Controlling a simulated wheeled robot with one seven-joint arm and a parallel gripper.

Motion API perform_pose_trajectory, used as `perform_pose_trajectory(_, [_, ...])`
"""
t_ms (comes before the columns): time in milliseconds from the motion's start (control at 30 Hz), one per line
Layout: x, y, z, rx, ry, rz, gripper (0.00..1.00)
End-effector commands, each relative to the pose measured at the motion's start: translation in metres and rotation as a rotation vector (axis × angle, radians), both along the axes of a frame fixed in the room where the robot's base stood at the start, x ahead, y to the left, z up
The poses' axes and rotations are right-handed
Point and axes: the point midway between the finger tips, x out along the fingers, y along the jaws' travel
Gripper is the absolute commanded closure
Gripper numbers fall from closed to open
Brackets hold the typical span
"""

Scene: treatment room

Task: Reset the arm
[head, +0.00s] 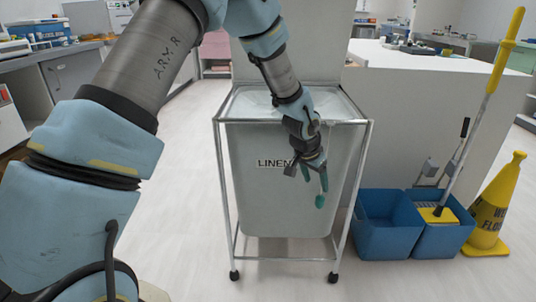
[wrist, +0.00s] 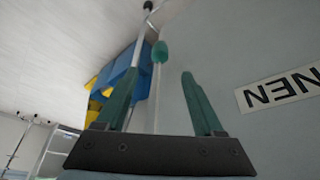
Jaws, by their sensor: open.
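My arm reaches from the left over the linen hamper (head: 290,205), a pale bin in a metal frame marked LINEN. My gripper (head: 314,178) hangs in front of the bin's front face, fingers pointing down. In the wrist view its two teal fingers (wrist: 161,77) stand apart. A thin pale rod with a teal end (wrist: 160,52) shows between and beyond the fingers. The teal end also shows just below the gripper in the head view (head: 320,201). I cannot tell whether the rod touches the fingers.
Blue mop buckets (head: 388,222) with a yellow-handled mop (head: 497,60) and a yellow wet-floor cone (head: 493,205) stand on the right. A white-topped counter (head: 400,62) is behind them. A grey cabinet (head: 75,75) lines the left. Floor left of the hamper is clear.

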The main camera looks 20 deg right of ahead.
Motion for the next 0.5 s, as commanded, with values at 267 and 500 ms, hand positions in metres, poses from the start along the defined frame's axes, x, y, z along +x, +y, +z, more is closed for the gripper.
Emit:
perform_pose_trajectory(267, [0.02, 0.033, 0.013, 0.02, -0.003, 0.068, 0.31])
perform_pose_trajectory(500, [0.068, 0.18, 0.059, 0.103, 0.017, 0.37, 0.31])
